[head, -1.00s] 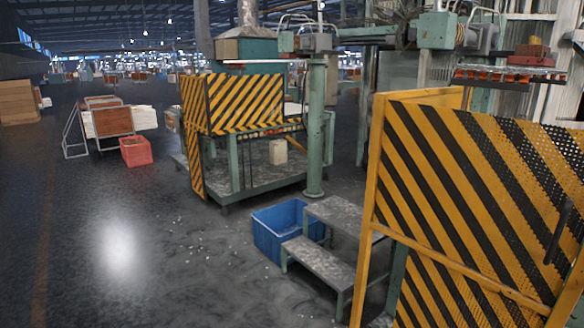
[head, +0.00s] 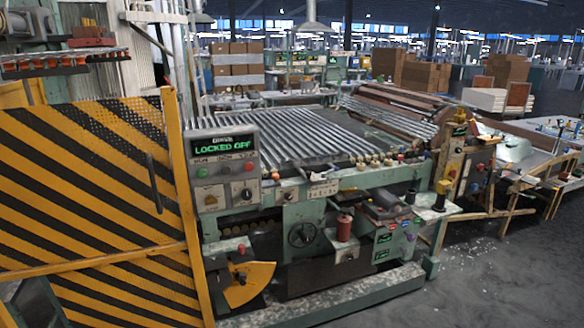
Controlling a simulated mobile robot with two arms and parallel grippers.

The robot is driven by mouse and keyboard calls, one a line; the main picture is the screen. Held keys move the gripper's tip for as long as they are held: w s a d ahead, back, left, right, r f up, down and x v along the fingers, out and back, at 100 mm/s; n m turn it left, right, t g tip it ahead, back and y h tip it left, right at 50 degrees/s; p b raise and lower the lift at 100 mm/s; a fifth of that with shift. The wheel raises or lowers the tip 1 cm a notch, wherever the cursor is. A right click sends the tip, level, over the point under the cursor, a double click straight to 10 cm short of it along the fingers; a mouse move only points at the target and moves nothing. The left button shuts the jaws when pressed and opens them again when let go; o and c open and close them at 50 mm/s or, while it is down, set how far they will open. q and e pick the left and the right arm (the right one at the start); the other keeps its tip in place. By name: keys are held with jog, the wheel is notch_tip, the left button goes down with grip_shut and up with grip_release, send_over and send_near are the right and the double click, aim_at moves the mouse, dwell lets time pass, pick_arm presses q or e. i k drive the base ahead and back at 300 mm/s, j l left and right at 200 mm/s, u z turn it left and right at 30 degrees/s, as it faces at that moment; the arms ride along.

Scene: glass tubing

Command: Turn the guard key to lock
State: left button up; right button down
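A grey control box (head: 225,168) stands just right of the striped guard in the head view. Its display (head: 223,146) shows green letters that read "LOCKED OFF" under a smaller word. Below are small buttons, and at the bottom a dark rotary switch or key (head: 247,194) on a pale plate; I cannot tell if this is the guard key or which way it points. The yellow and black striped guard (head: 95,190) with a dark vertical handle (head: 153,183) fills the left side and looks closed against its yellow post. Neither of my grippers is in view.
A green machine with a bed of glass tubes (head: 300,130) lies behind the box. Its low front rail (head: 330,305) and a yellow quadrant plate (head: 249,284) stick out near the floor. Open grey floor (head: 490,280) lies at the right.

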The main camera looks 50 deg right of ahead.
aim_at(210, 201)
jog(key=z, duration=1.25)
jog(key=i+l+u, duration=0.1)
jog(key=l, duration=0.15)
jog(key=i+l, duration=0.1)
jog(key=l+u, duration=0.05)
jog(key=l, duration=0.05)
